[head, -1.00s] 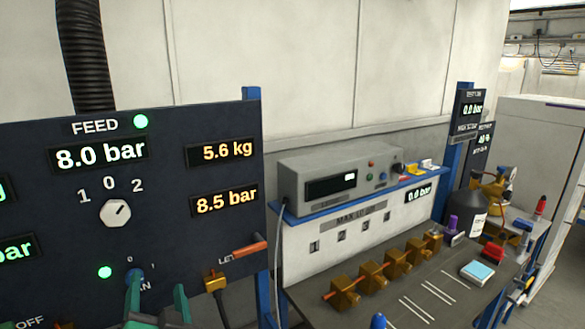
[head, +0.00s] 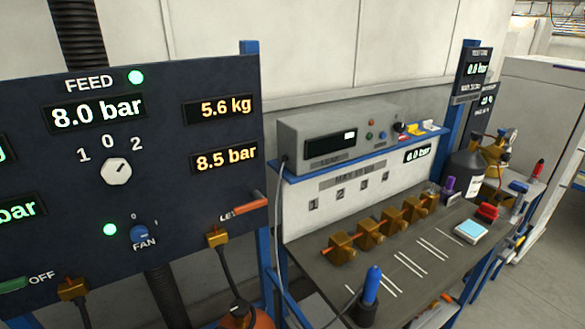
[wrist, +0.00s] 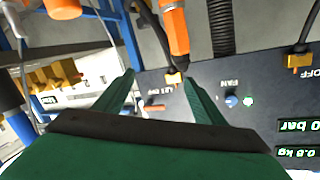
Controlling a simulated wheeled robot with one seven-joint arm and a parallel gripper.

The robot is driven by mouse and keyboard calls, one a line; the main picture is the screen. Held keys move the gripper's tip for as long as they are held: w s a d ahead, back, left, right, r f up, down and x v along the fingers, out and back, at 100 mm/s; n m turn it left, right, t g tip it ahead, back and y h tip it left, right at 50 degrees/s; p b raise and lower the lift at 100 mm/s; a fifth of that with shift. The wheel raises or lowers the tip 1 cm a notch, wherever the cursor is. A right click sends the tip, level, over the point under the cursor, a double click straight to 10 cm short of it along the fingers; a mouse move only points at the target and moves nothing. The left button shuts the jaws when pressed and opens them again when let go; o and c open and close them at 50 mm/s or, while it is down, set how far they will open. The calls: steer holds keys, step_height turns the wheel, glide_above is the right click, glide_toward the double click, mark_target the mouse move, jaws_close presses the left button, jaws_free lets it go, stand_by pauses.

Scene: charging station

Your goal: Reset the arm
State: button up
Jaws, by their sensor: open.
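My gripper (wrist: 159,78) shows in the wrist view as two green fingers spread apart, with nothing gripped between them. It is out of sight in the head view. The dark control panel (head: 60,235) lies beyond the fingers; its lettering is upside down in the wrist view. The blue fan knob (head: 143,235) sits under its 0 and 1 marks, beside a lit green lamp (head: 110,230). In the wrist view the fan knob (wrist: 231,100) is just right of the right finger, apart from it in the picture.
A dark hose runs from a brass fitting (head: 217,238) toward an orange object (head: 262,318) at the bottom edge. The bench (head: 420,265) at right holds brass blocks (head: 341,248), a blue-handled tool (head: 372,285) and a dark bottle (head: 463,175).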

steer(key=s+d+f+h, duration=0.1)
steer(key=s+d, duration=0.3)
steer(key=s, duration=0.5)
steer(key=s+d+f+n+h, duration=0.1)
steer(key=s+d+f, duration=0.3)
steer(key=s, duration=0.5)
steer(key=s+d+f+h, duration=0.2)
steer(key=s+d+f, duration=0.1)
steer(key=s, duration=0.6)
steer(key=shift+s+d+n+g, duration=0.2)
steer(key=shift+d+n+g, duration=0.1)
steer(key=shift+d, duration=0.25)
stand_by(0.7)
